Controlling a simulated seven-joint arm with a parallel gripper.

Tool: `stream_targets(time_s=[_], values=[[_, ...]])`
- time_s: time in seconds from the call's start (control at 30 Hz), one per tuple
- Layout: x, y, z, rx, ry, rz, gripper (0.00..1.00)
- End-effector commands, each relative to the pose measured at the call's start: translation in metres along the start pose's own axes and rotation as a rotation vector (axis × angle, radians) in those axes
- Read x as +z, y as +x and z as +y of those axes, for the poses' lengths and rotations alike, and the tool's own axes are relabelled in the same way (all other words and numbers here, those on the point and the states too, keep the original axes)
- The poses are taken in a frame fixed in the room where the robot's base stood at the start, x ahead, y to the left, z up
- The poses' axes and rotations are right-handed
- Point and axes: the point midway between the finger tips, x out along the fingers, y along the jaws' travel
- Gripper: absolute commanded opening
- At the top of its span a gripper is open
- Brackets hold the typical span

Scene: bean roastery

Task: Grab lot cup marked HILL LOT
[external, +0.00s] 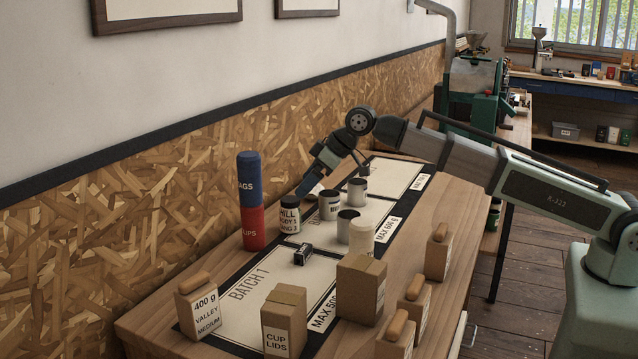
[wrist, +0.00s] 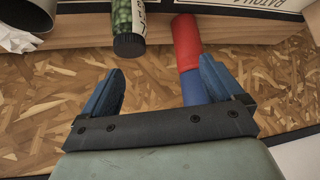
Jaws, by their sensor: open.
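Several grey metal lot cups stand in the middle of the table, including a labelled one (external: 329,206), one behind it (external: 357,190) and one in front (external: 346,225). I cannot read HILL LOT on any of them. A dark-lidded jar (external: 289,217) has a label starting HILL; a jar with green contents (wrist: 123,18) shows in the wrist view. My gripper (external: 304,189) is open and empty, above the table by the wall, behind the jar. In the wrist view its blue fingers (wrist: 160,78) stand apart. Part of a metal cup (wrist: 28,12) shows at top left.
A blue and red cylinder (external: 250,202) stands left of the jar; it also shows in the wrist view (wrist: 187,42), partly behind one finger. A cream cylinder (external: 361,237), a small black block (external: 303,255) and cardboard boxes (external: 361,289) stand nearer. The chipboard wall (external: 150,215) is close.

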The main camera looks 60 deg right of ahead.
Motion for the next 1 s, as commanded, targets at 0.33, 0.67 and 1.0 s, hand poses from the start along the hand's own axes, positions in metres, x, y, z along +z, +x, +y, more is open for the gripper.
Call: stream_targets(time_s=[0.33,0.67,1.0], values=[[0.066,-0.053,0.155,0.143,0.203,-0.165,0.94],[0.114,-0.093,0.228,0.214,0.332,-0.264,0.94],[0.128,-0.071,0.239,0.22,0.345,-0.278,0.94]])
